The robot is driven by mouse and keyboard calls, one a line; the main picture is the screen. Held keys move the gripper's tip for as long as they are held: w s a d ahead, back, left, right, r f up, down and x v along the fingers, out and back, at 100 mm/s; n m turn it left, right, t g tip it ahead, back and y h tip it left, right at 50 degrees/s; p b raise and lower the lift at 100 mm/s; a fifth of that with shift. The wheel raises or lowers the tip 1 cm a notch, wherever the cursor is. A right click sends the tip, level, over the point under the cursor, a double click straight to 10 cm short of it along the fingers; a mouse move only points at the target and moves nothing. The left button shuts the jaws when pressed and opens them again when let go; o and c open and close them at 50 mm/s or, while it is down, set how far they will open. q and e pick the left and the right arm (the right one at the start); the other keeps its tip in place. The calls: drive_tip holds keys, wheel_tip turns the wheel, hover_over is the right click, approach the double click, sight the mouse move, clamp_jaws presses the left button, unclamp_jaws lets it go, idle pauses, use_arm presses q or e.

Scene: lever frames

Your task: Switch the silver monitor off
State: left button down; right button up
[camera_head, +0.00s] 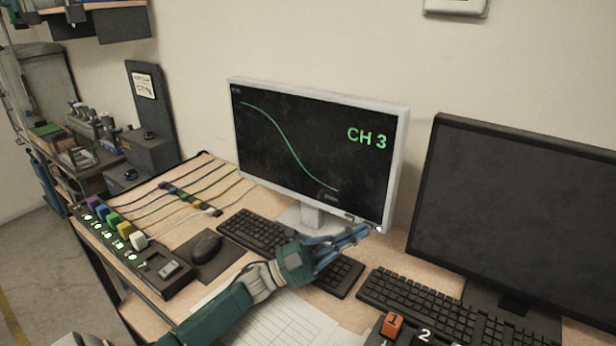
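The silver monitor (318,143) stands at the back of the desk. Its screen is lit, with a green curve and the text "CH 3". My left gripper (367,232) is in front of the lower right corner of its frame. Its blue fingers come together at the tips, and I see nothing between them. Small marks show on the lower frame there, partly behind the fingers. I cannot tell whether the tips touch the frame. My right gripper is not in view.
A dark black monitor (515,210) stands at right. Keyboards (255,231) and a mouse (206,247) lie in front. A power strip (125,253) with coloured plugs, lit switches and cables (190,190) is at left. Numbered blocks (391,325) sit at the front.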

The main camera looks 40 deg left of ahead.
use_arm(q)
drive_tip(key=shift+w, duration=0.45)
drive_tip(key=shift+b, duration=0.3)
drive_tip(key=shift+s, duration=0.5)
drive_tip(key=s+p, duration=0.3)
drive_tip(key=s, duration=0.3)
drive_tip(key=shift+d, duration=0.15)
idle(0.3)
idle(0.5)
